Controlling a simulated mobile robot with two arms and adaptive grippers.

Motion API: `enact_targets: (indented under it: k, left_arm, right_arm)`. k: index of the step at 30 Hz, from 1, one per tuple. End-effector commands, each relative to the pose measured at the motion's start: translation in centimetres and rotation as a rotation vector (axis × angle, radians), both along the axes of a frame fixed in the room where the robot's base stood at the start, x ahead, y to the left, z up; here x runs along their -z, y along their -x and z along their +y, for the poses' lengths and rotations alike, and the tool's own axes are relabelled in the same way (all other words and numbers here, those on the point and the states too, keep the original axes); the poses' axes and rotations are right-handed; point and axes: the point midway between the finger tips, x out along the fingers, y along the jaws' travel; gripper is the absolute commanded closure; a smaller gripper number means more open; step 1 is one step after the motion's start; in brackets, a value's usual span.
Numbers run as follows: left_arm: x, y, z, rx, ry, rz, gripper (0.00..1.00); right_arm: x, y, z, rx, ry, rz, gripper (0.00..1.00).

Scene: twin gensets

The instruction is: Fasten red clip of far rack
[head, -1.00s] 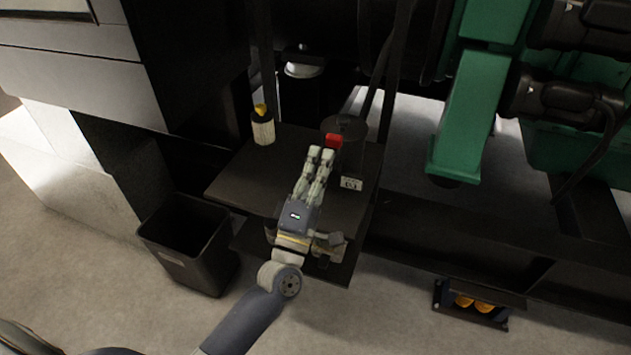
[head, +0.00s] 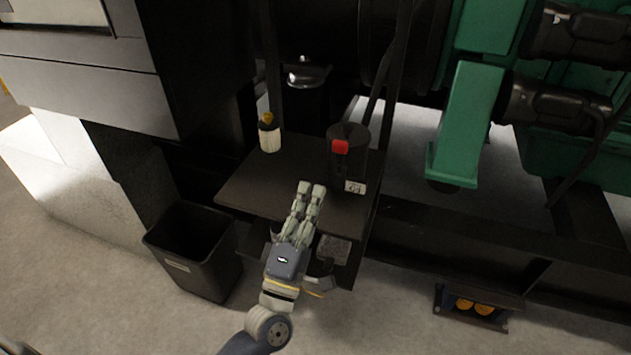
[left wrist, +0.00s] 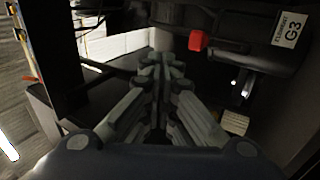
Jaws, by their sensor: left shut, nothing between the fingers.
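The red clip (head: 340,147) is on the upper side of a dark cylinder (head: 347,172) that stands on the dark rack shelf (head: 255,190). The red clip also shows in the left wrist view (left wrist: 197,41), above and right of the fingertips. The cylinder carries a white label (left wrist: 289,29) reading G3. My left gripper (head: 312,188) is shut and empty, in front of the cylinder and apart from the clip. It also shows in the left wrist view (left wrist: 160,62). Whether the clip is fastened I cannot tell. My right gripper is not in view.
A pale bottle with a yellow top (head: 269,134) stands at the shelf's back left. A black bin (head: 195,250) stands on the floor at left. A green machine frame (head: 466,125) is at right. Dark uprights rise behind the shelf.

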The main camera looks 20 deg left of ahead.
Motion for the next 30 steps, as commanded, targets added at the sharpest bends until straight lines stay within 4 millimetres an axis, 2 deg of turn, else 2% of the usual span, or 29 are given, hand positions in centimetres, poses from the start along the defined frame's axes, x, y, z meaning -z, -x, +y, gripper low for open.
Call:
enact_targets:
  k: [3, 9, 27, 30]
  left_arm:
    - [0.0, 2.0, 0.0, 0.002, -0.001, 0.003, 1.00]
    - [0.0, 3.9, 0.1, 0.001, -0.002, 0.001, 1.00]
    - [0.1, 4.2, 0.1, 0.000, -0.001, 0.002, 1.00]
    - [1.2, 3.9, -0.1, -0.003, -0.033, 0.026, 1.00]
  right_arm:
    - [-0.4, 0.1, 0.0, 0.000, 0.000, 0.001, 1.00]
    - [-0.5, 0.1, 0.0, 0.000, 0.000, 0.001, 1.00]
    - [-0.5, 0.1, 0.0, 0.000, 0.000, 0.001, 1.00]
    - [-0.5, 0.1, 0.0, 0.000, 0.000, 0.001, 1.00]
